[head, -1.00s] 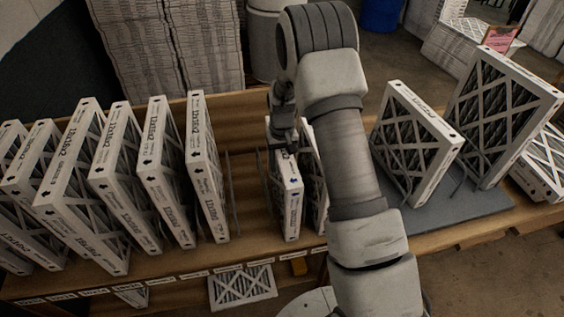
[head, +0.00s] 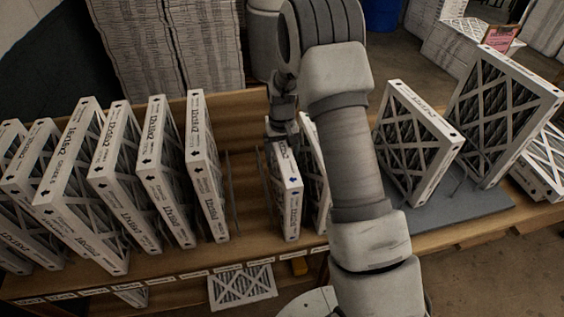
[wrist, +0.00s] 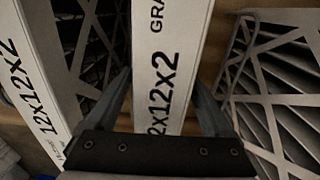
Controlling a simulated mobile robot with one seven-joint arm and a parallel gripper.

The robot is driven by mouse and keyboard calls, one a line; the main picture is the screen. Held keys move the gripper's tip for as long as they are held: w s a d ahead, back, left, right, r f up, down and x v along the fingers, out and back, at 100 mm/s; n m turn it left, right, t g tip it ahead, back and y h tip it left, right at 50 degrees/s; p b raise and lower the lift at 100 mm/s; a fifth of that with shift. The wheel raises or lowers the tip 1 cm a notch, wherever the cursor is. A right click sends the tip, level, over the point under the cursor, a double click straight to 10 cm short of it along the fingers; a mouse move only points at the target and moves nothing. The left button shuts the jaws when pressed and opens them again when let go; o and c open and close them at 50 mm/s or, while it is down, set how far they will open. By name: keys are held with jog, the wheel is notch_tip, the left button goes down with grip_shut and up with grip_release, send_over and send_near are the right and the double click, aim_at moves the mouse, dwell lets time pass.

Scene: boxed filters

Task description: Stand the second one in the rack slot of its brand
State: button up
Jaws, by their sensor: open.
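My gripper (head: 282,131) is just above the top of a white-framed filter (head: 290,207) that stands upright on the wooden rack (head: 250,160). In the wrist view its fingers (wrist: 158,82) are open, one on each side of that filter's white edge (wrist: 165,60), which reads "12x12x2". Another filter (head: 316,170) stands just to its right, partly hidden by my arm. Two more filters, a smaller one (head: 432,182) and a larger one (head: 505,75), stand on the grey mat (head: 455,213) at right.
Several filters stand in a row at left, the nearest (head: 207,170) across an empty gap with thin dividers (head: 231,190). Small labels (head: 200,273) run along the rack's front edge. More boxed filters (head: 545,160) lie at far right.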

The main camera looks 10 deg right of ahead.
notch_tip(320, 180, up, 10)
jog(key=shift+f+b, duration=0.1)
jog(key=shift+b, duration=0.3)
jog(key=s+r+t, duration=0.2)
jog(key=s+r, duration=1)
jog(key=r, duration=0.3)
jog(key=s+r+t, duration=0.1)
jog(key=s, duration=0.8)
jog(key=s+r+t, duration=0.2)
jog(key=s, duration=0.6)
jog(key=shift+s+r+t, duration=0.25)
jog(key=shift+s+t, duration=0.05)
jog(key=shift+s, duration=0.1)
